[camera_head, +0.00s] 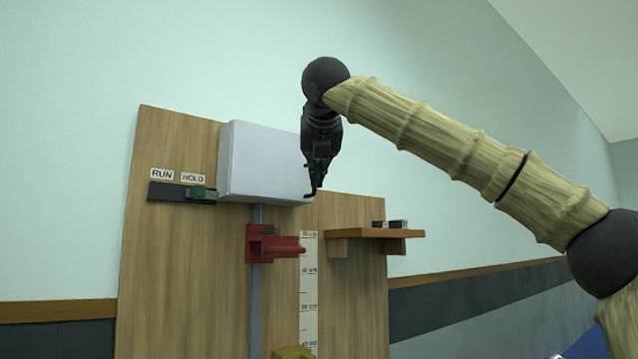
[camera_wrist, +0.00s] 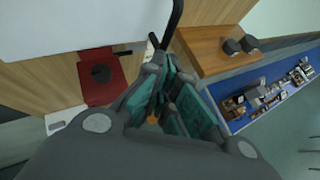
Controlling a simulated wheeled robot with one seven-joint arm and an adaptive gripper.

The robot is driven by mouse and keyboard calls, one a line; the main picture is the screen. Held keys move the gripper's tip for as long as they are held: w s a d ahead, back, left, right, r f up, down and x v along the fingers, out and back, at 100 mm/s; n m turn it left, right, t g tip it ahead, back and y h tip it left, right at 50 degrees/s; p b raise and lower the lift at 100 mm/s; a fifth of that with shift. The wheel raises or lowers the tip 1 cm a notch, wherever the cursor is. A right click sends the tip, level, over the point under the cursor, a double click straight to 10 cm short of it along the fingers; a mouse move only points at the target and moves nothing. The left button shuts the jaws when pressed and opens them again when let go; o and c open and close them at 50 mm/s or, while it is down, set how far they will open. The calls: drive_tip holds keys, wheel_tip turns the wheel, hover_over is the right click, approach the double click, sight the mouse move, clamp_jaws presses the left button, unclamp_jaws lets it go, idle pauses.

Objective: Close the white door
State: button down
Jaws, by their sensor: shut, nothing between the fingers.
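A white box-like cover (camera_head: 265,163), which looks like the white door, is at the top of the wooden panel. Its pale face also fills the upper left of the wrist view (camera_wrist: 75,22). I cannot tell whether it stands open or closed. A black curved bar (camera_wrist: 173,22), perhaps its handle, is at its right edge in the wrist view. My gripper (camera_head: 318,172) points down in front of the cover's right edge. In the wrist view its fingers (camera_wrist: 160,105) are shut and empty, close to the black bar; contact is unclear.
A red clamp (camera_head: 275,246) sits on a grey vertical rail below the cover. A wooden shelf (camera_head: 375,233) with two small dark blocks juts out at right. A RUN/HOLD slider (camera_head: 182,192) is at left. Open space lies right of the panel.

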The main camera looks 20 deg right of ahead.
drive_tip(key=b+v, duration=0.3)
drive_tip(key=v, duration=0.7)
drive_tip(key=shift+a, duration=0.3)
drive_tip(key=shift+s, duration=0.15)
